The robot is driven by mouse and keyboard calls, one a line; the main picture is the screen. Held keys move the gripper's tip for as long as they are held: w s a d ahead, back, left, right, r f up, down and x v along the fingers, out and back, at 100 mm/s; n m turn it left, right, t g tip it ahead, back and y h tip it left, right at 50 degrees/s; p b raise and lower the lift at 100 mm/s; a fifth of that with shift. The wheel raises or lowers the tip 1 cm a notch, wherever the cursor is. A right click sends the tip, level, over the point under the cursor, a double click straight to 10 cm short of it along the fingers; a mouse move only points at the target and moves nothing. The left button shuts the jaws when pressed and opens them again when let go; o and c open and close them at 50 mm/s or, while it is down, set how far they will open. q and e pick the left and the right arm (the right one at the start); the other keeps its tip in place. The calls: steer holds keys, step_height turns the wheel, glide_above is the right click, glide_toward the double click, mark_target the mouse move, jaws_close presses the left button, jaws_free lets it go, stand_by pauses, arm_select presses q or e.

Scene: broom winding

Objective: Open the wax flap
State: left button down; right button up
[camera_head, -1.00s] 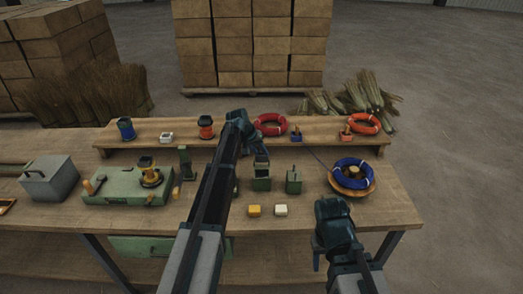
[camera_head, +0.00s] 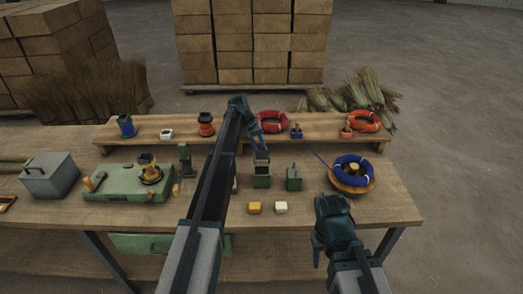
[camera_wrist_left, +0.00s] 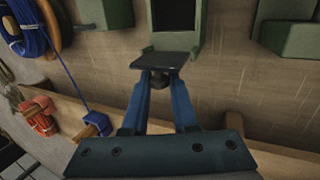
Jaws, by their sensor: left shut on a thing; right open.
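A small green box (camera_head: 262,182) stands mid-bench, with a dark flap at its top. In the left wrist view, the green box (camera_wrist_left: 151,22) has an open mouth, and the dark flap (camera_wrist_left: 166,61) stands out from its edge. My left gripper (camera_wrist_left: 160,80) is shut on the small dark knob (camera_wrist_left: 159,83) of the flap. The box interior is partly in view and dark. In the head view, my left gripper (camera_head: 262,152) is over the box, partly hidden by my arm. My right gripper (camera_head: 322,244) is open and empty near the bench's front right; its fingertips are hard to see.
A yellow block (camera_head: 254,208) and a white block (camera_head: 281,207) lie in front of the box. Another green box (camera_head: 294,179) stands to its right. A blue coil (camera_head: 352,162) sits farther right. A raised shelf (camera_head: 340,143) runs behind. The bench's front right is clear.

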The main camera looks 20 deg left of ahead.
arm_select(q)
steer(key=c, duration=0.7)
jaws_free()
steer(key=p+v, duration=1.2)
steer(key=v, duration=0.1)
steer(key=shift+a+r+p, duration=0.1)
steer(key=shift+r+p, duration=0.25)
steer(key=shift+r, duration=0.05)
